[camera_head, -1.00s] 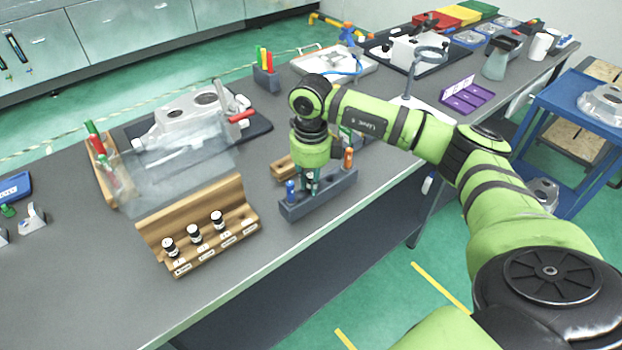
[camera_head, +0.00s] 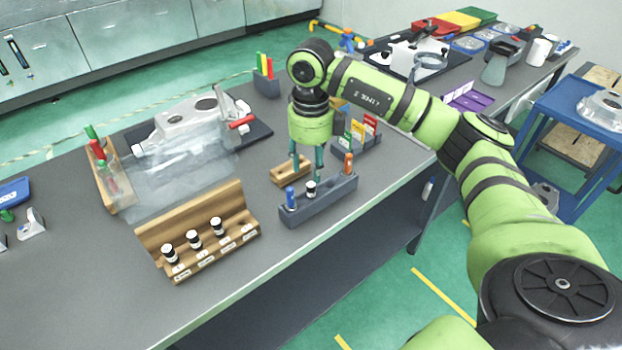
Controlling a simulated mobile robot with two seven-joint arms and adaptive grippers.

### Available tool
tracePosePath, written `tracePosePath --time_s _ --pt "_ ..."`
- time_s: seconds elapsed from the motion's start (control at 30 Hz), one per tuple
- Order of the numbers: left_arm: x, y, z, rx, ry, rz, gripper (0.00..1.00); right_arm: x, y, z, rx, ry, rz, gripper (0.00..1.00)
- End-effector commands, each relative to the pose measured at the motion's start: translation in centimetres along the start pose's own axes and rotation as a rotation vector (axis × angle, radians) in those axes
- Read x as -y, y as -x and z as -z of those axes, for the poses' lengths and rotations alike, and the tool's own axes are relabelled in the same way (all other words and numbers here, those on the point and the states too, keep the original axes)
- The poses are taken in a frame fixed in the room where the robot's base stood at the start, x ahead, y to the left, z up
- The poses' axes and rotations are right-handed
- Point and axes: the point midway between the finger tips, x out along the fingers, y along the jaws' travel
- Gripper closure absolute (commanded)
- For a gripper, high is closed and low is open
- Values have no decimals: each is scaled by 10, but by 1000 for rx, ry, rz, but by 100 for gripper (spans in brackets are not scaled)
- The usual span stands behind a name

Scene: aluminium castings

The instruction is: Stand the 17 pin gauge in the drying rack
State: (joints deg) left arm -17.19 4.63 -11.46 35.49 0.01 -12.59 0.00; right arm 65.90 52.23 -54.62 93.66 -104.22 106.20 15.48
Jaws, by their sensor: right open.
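A black-and-white pin gauge (camera_head: 311,189) stands upright in the middle of the grey rack (camera_head: 318,206), between a blue-handled piece (camera_head: 291,198) and an orange-handled piece (camera_head: 348,164). I take this rack as the drying rack; the gauge's number is too small to read. My right gripper (camera_head: 307,172) points down just above and behind that gauge, its two teal fingers apart and nothing between them. Three similar gauges (camera_head: 194,239) stand in the wooden stand (camera_head: 190,213) to the left. My left gripper is not in view.
A small wooden block (camera_head: 284,173) lies behind the grey rack, close to my right gripper. A holder with coloured cards (camera_head: 357,143) stands to its right. A clear plastic bag (camera_head: 180,180) and a casting (camera_head: 190,120) lie at the left. The bench front between the racks is clear.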

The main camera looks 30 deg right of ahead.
Motion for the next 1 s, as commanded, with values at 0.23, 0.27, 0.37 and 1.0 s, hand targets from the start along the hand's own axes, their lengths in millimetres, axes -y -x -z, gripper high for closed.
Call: tracePosePath --time_s 0.23,0.27,0.37,1.0 --pt "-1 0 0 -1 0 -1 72 -1 38 0 1 1 -1 54" --pt "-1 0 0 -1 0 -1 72 -1 41 0 1 1 -1 54" --pt "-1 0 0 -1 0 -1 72 -1 45 0 -1 1 -1 54" --pt "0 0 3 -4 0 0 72 0 46 0 -1 0 -1 54"
